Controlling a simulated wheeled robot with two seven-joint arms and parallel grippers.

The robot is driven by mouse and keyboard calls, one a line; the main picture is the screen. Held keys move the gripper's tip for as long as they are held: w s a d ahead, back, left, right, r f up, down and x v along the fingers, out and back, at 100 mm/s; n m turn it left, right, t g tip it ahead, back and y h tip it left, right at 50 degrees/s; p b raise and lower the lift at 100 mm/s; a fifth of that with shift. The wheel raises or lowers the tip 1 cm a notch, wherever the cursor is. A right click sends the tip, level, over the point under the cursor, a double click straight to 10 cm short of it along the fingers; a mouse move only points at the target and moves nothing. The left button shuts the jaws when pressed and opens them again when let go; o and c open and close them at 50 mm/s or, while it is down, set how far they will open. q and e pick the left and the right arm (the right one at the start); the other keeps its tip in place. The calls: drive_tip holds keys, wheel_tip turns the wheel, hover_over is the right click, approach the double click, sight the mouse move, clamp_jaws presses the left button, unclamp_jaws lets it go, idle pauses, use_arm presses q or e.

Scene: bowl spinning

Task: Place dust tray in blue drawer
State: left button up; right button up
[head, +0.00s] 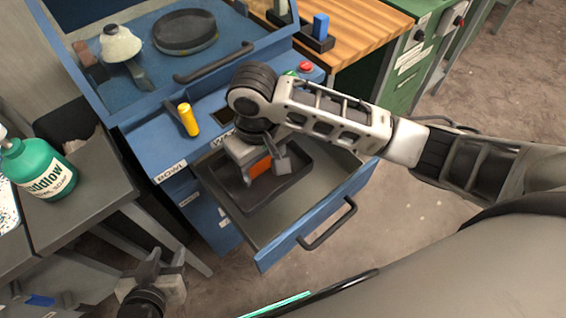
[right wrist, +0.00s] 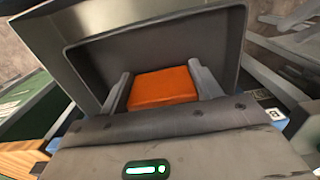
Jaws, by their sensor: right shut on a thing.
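The dust tray (head: 285,194) is a dark, shallow rectangular tray with an orange block-like part (head: 260,166). It is inside the open blue drawer (head: 330,205), toward the machine side. My right gripper (head: 263,174) reaches down into the drawer and is shut on the orange part. In the right wrist view the orange part (right wrist: 163,87) sits between the two fingers, with the dark tray wall (right wrist: 160,45) beyond it. Whether the tray rests fully on the drawer floor is hard to tell. My left gripper (head: 160,268) is open and empty at the lower left, away from the drawer.
The blue machine (head: 150,140) has a yellow handle (head: 188,119) and a red button (head: 306,67). A grey table with a green soap bottle (head: 38,168) stands at left. A wooden bench (head: 362,30) is behind. Floor right of the drawer is clear.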

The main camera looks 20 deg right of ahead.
drive_tip(key=w+d+f, duration=0.1)
drive_tip(key=d+f, duration=0.1)
drive_tip(key=w+d+f, duration=0.4)
drive_tip(key=f, duration=0.1)
drive_tip(key=shift+d+b, duration=0.15)
drive_tip(key=shift+b, duration=0.15)
drive_tip(key=shift+w+d+f, duration=0.1)
drive_tip(key=shift+d+f, duration=0.05)
drive_tip(key=shift+f, duration=1.6)
drive_tip(key=shift+f, duration=0.15)
drive_tip(key=o, duration=1.1)
drive_tip(key=shift+c, duration=0.2)
wheel_tip(320, 180, up, 12)
drive_tip(key=shift+r+p, duration=0.2)
drive_tip(key=shift+p, duration=0.15)
